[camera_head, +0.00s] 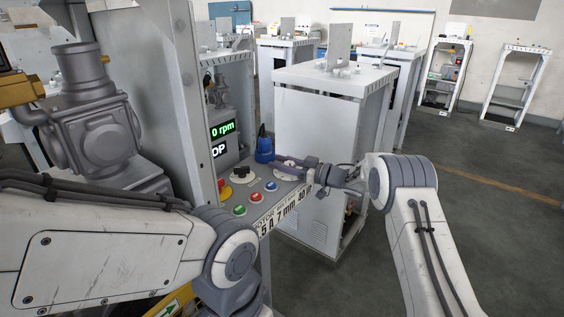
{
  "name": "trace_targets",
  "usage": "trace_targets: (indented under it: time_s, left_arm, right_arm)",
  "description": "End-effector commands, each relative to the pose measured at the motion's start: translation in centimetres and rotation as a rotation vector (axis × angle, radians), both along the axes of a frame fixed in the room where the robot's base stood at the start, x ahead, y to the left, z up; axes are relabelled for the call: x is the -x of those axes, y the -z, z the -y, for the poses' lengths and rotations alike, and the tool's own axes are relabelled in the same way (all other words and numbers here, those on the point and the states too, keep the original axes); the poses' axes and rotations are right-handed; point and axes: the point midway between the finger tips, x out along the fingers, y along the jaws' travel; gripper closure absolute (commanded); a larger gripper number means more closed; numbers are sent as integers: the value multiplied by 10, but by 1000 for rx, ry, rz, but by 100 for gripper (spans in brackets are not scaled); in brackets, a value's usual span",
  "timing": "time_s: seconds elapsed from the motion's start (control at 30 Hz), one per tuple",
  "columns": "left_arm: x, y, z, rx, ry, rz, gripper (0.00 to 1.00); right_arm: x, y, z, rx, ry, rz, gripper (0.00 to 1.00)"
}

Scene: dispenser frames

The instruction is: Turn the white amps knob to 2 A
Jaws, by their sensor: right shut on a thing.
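The control panel (262,205) is a grey sloping ledge on the machine at the middle. A pale round dial, which looks like the white amps knob (291,163), is at its far right end, mostly covered by my right gripper (284,170). My right arm comes in from the right, and its gripper is shut at the knob. The knob's pointer is too small and hidden to read. A label strip on the panel's front edge shows "5 A 7 mm 40", partly cut off. My left arm crosses the lower left; its gripper is not in view.
A white cabinet (318,125) stands behind; open floor lies right.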

Motion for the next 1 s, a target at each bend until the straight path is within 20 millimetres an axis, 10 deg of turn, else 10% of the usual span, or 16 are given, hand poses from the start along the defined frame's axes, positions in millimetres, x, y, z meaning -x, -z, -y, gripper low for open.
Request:
trace_targets:
  time_s: [0.43, 0.47, 0.53, 1.0]
  left_arm:
    - [0, 0, 0, 0, 0, 0, 50]
    - [0, 0, 0, 0, 0, 0, 50]
    - [0, 0, 0, 0, 0, 0, 50]
    - [0, 4, 0, 0, 0, 0, 50]
  right_arm:
    - [1, -2, 0, 0, -44, 1, 100]
    - [1, -2, 0, 0, -44, 1, 47]
    - [1, -2, 0, 0, -43, 1, 26]
    - [6, 0, 15, 2, -39, 0, 26]
